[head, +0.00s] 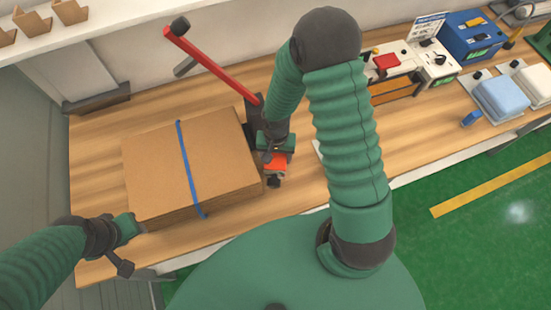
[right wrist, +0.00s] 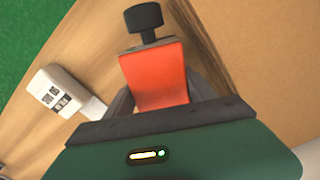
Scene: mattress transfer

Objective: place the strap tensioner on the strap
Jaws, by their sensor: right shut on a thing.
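A stack of flat brown cardboard (head: 155,165) lies on the wooden table with a blue strap (head: 188,165) across its middle. My right gripper (head: 277,152) is beside the stack's right edge, shut on an orange-red part (right wrist: 155,75) with a black knob, apparently the strap tensioner. A long red bar (head: 215,62) with a black end rises behind it; my gripper and arm hide whether the two join. The held part is to the right of the strap, apart from it. My left gripper (head: 136,226) is at the stack's front left corner; its fingers are too small to judge.
A white device (right wrist: 60,90) lies on the table near my right gripper. Boxed equipment, including a blue case (head: 472,35), and blue and white items (head: 502,98) stand at the right. Bare tabletop (head: 90,150) shows left of the stack.

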